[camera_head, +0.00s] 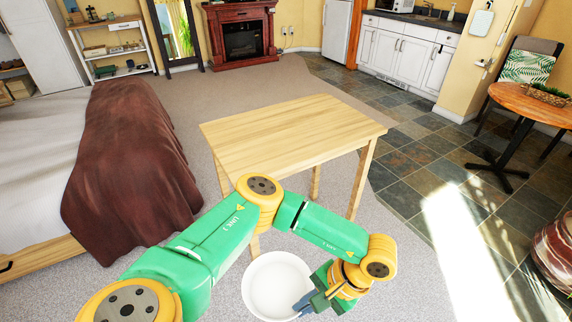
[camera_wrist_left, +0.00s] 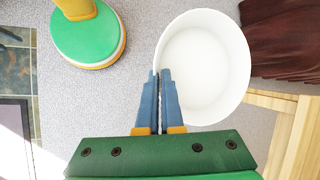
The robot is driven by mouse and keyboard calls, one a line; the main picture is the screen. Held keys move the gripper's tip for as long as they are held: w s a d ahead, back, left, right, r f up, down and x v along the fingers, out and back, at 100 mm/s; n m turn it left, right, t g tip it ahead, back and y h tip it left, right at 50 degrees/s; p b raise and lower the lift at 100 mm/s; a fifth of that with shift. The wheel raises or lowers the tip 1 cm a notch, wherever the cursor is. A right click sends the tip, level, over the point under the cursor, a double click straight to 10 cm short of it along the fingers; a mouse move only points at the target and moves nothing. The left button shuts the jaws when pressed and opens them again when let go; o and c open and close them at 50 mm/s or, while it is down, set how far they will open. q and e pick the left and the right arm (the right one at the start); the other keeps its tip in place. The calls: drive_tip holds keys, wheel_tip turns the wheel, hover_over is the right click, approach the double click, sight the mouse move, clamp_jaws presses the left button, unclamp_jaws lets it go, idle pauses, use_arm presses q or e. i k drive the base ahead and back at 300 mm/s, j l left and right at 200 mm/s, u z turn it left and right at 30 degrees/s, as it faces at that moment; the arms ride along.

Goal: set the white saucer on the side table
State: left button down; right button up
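The white saucer (camera_head: 277,287), a round dish with a raised rim, is at the bottom of the head view, in front of the side table and over the carpet. My left gripper (camera_head: 303,305) is at its right edge. In the left wrist view the blue fingers (camera_wrist_left: 160,74) of my left gripper are close together on the rim of the saucer (camera_wrist_left: 205,65), which they hold. The side table (camera_head: 290,130) is pale wood with a bare top, beyond my left arm. Part of it shows in the left wrist view (camera_wrist_left: 284,130). My right gripper is not in view.
A bed with a brown blanket (camera_head: 130,160) stands left of the table. A round wooden table (camera_head: 530,103) with a chair is at the right, and a striped pot (camera_head: 556,252) at the right edge. Carpet and tiles around the side table are mostly clear.

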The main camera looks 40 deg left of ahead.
sight(321, 117)
drive_tip(key=i+u, duration=0.45)
drive_tip(key=i+l+u, duration=0.2)
drive_tip(key=u, duration=0.25)
drive_tip(key=i+l+u, duration=0.65)
drive_tip(key=u, duration=0.2)
drive_tip(key=i+l+u, duration=0.3)
drive_tip(key=l, duration=0.3)
drive_tip(key=i+l+u, duration=0.3)
drive_tip(key=l, duration=0.4)
drive_tip(key=i+l+u, duration=0.15)
drive_tip(key=i+l, duration=0.35)
drive_tip(key=l, duration=0.2)
